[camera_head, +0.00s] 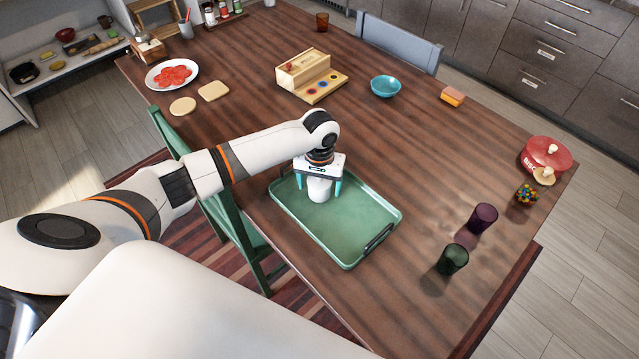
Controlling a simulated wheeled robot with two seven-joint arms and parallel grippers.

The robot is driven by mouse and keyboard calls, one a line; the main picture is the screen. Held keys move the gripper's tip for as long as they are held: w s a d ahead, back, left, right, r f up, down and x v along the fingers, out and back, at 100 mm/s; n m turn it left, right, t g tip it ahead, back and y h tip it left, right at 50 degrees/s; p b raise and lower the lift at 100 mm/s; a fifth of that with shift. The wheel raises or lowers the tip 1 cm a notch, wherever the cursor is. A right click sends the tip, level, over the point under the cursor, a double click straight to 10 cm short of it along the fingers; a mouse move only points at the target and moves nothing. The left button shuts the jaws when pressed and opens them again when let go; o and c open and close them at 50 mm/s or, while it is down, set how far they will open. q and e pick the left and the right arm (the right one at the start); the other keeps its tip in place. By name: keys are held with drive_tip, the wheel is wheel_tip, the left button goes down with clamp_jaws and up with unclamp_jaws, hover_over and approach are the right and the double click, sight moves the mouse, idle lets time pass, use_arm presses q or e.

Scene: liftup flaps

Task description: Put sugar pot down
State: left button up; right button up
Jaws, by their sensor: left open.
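A small white pot (319,190), which looks like the sugar pot, stands upright on the green tray (350,246), near its far left end. My left gripper (318,184) is directly over the pot, with its teal fingers open on either side of it. I cannot tell whether the fingers touch the pot. The top of the pot is hidden by the gripper. My right gripper is out of view.
A purple glass (482,218) and a dark green glass (452,259) stand right of the tray. A red biscuit pot (546,154), wooden box (303,72), blue bowl (385,86) and plate (172,75) are farther back. The table's middle is clear. Green chair (235,225) at the left edge.

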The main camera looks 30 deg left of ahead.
use_arm(q)
wheel_tip(320, 180, up, 12)
idle(0.4)
idle(0.4)
